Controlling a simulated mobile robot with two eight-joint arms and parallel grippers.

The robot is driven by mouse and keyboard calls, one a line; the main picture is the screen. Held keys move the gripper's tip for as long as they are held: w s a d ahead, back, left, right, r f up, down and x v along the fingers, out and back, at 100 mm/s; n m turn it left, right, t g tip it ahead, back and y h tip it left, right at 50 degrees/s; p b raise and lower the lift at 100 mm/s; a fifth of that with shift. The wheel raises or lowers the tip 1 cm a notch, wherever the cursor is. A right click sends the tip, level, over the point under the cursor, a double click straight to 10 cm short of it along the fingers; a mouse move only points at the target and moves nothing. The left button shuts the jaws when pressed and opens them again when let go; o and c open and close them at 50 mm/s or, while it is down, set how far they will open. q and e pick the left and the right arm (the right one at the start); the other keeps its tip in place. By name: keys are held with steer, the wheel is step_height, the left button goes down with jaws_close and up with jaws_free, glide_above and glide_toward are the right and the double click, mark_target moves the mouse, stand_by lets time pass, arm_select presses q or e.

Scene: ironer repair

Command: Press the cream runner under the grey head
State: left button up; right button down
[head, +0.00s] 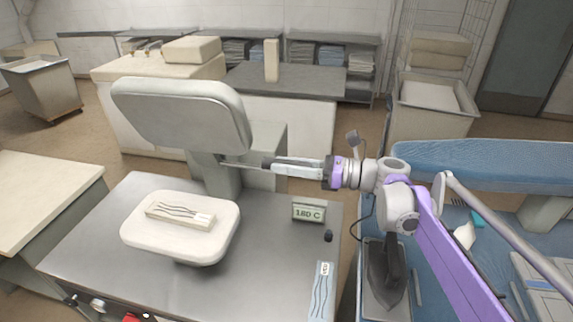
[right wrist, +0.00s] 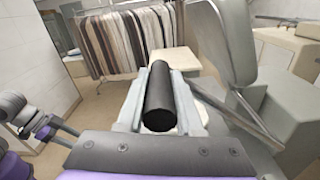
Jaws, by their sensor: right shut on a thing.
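The cream runner (head: 180,214), folded flat with dark wavy lines, lies on the pale padded lower bed (head: 200,246) of the press. The grey head (head: 180,112) is raised and tilted back above and behind the bed, with a clear gap between them. It also shows in the right wrist view (right wrist: 227,45). My right gripper (head: 272,164) is shut on the black handle grip (right wrist: 160,98) of the lever beside the head. The grip lies lengthwise between the fingers in the right wrist view.
A display reading 180 C (head: 308,212) and a small black knob (head: 328,236) are on the press table (head: 270,262). A pale cloth with blue wavy lines (head: 321,292) lies at its front right. An iron (head: 387,272) stands farther right. A blue ironing board (head: 480,165) is behind my right arm.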

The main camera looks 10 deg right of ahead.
arm_select(q)
step_height(320, 180, down, 13)
steer(key=s+b, duration=0.2)
steer(key=b, duration=0.9)
steer(key=shift+s+g, duration=0.3)
steer(key=shift+g, duration=0.1)
arm_select(e)
steer(key=s+a+f+n, duration=0.1)
steer(key=s+f+n, duration=0.2)
steer(key=f, duration=0.7)
steer(key=s+a+f+n, duration=0.1)
steer(key=s+f, duration=0.4)
steer(key=f, duration=0.6)
steer(key=shift+s+a+n, duration=0.3)
steer(key=shift+a+n, duration=0.1)
steer(key=shift+n, duration=0.5)
arm_select(q)
steer(key=shift+r, duration=0.1)
arm_select(e)
steer(key=shift+r, duration=0.1)
steer(key=c, duration=0.6)
jaws_free()
arm_select(q)
steer(key=shift+r+p, duration=0.8)
steer(key=shift+r, duration=0.1)
arm_select(e)
step_height(320, 180, up, 10)
